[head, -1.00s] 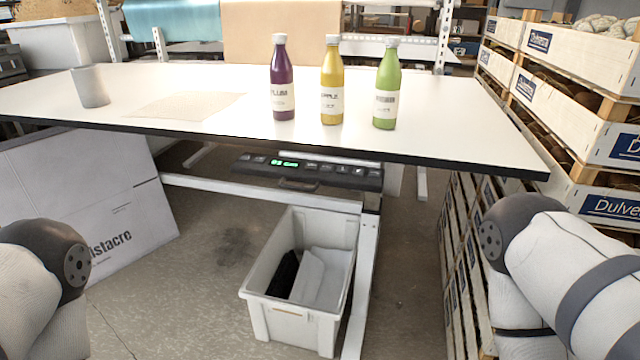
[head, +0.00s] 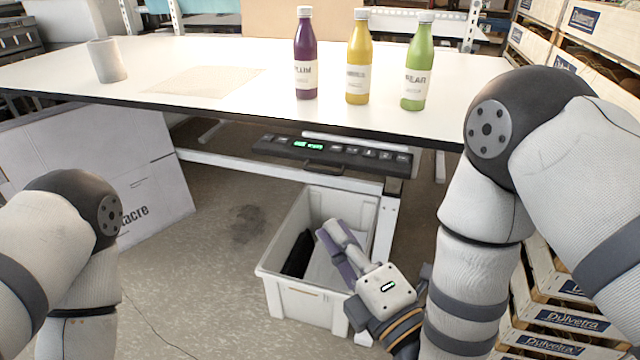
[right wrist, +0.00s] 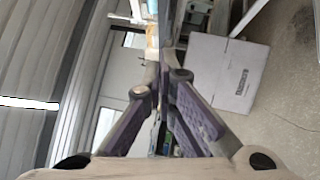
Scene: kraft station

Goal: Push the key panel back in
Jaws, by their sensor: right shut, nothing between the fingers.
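The key panel (head: 335,153) is a long dark bar with a lit green display and a row of small keys. It sits just under the front edge of the white table (head: 215,60) and shows in front of the frame below; a small tab hangs under it. My right gripper (head: 335,236) is shut and empty, below and in front of the panel and apart from it, over the white bin in the picture. Its closed fingers also show in the right wrist view (right wrist: 168,72); I cannot clearly make out the panel there. My left gripper is out of view.
Plum (head: 306,60), yellow (head: 359,65) and green (head: 416,70) bottles and a grey cup (head: 106,61) stand on the table. A white bin (head: 290,280) is below the panel. A carton (head: 90,190) leans at left; crates (head: 560,320) are stacked at right.

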